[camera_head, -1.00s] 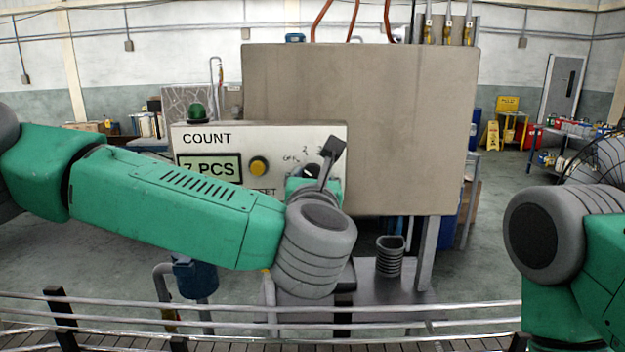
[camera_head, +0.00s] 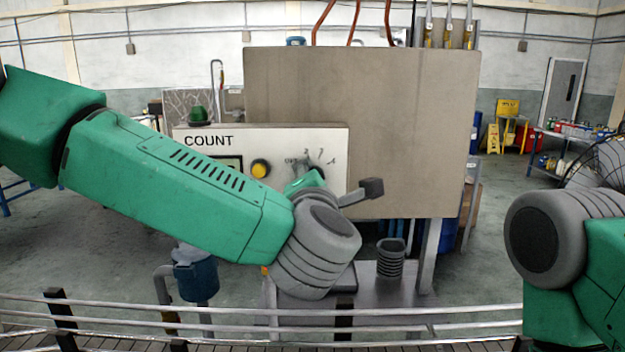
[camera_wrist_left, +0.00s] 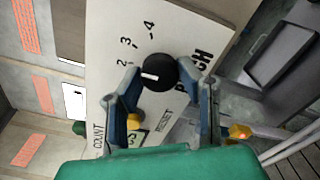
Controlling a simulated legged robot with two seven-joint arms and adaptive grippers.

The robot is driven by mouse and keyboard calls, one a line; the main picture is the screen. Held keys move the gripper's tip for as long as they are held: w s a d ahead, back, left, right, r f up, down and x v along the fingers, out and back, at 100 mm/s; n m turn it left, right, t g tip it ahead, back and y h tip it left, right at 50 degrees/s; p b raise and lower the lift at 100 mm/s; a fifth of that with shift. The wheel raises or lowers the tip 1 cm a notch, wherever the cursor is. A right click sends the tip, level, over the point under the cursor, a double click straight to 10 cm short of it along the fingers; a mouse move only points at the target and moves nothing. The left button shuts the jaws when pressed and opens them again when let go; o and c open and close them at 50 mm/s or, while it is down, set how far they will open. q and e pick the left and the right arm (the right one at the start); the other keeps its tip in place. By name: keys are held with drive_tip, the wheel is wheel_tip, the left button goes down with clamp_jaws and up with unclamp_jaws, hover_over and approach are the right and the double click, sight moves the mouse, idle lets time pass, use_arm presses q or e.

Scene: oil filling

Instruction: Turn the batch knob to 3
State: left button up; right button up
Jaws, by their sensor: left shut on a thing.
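The batch knob (camera_wrist_left: 160,72) is round and black with a white pointer mark, on the pale control panel (camera_wrist_left: 110,30). Its mark faces left in the left wrist view, roughly toward the 2 or just below it. The printed 2, 3 and 4 (camera_wrist_left: 137,42) curve around it; lower marks are hidden by a finger. My left gripper (camera_wrist_left: 158,75) is shut on the knob, one finger on each side. My right gripper is out of view.
A yellow button (camera_head: 260,168) sits on the panel left of the knob. A green dome lamp (camera_head: 198,115) tops the panel. A large beige cabinet (camera_head: 360,120) stands behind it. Metal rails (camera_head: 430,310) cross in front.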

use_arm(q)
drive_tip(key=m, duration=0.4)
drive_tip(key=shift+d+p, duration=0.1)
drive_tip(key=shift+p, duration=0.2)
drive_tip(key=shift+f, duration=0.1)
idle(0.4)
drive_tip(key=o, duration=1.1)
drive_tip(key=shift+o, duration=0.2)
drive_tip(key=shift+d, duration=0.1)
drive_tip(key=s, duration=1.2)
